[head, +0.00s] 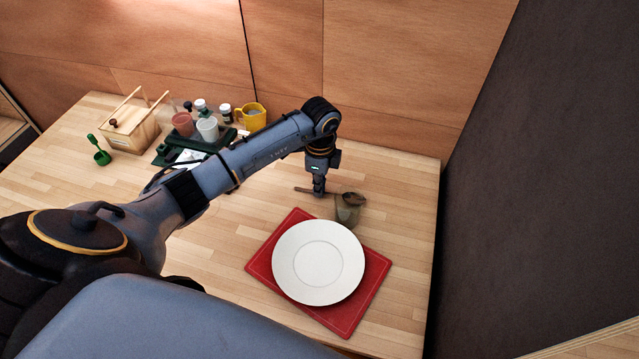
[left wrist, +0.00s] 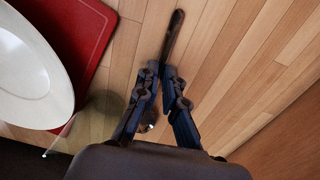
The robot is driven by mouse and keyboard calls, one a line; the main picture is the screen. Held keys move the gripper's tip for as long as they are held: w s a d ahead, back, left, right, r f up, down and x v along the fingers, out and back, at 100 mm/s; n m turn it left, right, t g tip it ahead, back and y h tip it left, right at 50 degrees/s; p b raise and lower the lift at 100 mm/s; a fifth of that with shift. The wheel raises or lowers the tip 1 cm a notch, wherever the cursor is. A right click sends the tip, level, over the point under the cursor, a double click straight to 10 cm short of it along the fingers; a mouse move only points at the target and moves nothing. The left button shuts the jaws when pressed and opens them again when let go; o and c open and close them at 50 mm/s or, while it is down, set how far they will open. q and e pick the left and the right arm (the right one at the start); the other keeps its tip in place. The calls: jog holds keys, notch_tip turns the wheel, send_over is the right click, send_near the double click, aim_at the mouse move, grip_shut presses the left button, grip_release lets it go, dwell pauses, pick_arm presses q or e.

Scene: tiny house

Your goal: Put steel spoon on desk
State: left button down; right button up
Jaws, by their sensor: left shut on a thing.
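The steel spoon (head: 352,198) is a dark spoon with a long handle. It is held level over the wooden desk (head: 405,200), behind the white plate; I cannot tell if it touches the desk. My left gripper (head: 319,189) is shut on the spoon's handle. In the left wrist view the fingers (left wrist: 163,78) close around it, and the handle (left wrist: 174,36) sticks out past the tips. The bowl end is partly hidden between the fingers in that view. My right gripper is in neither view.
A see-through brownish glass (head: 346,215) stands beside the spoon's bowl end. A white plate (head: 318,262) lies on a red mat (head: 347,317). A yellow mug (head: 253,117), cups and a wooden box (head: 128,129) stand at the back left. The desk's right part is clear.

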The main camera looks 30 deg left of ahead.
pick_arm(q)
jog(key=c, duration=1.5)
grip_release()
jog(key=shift+o, duration=0.2)
jog(key=shift+r, duration=0.15)
notch_tip(320, 180, up, 12)
jog(key=b, duration=0.1)
jog(key=shift+w, duration=0.2)
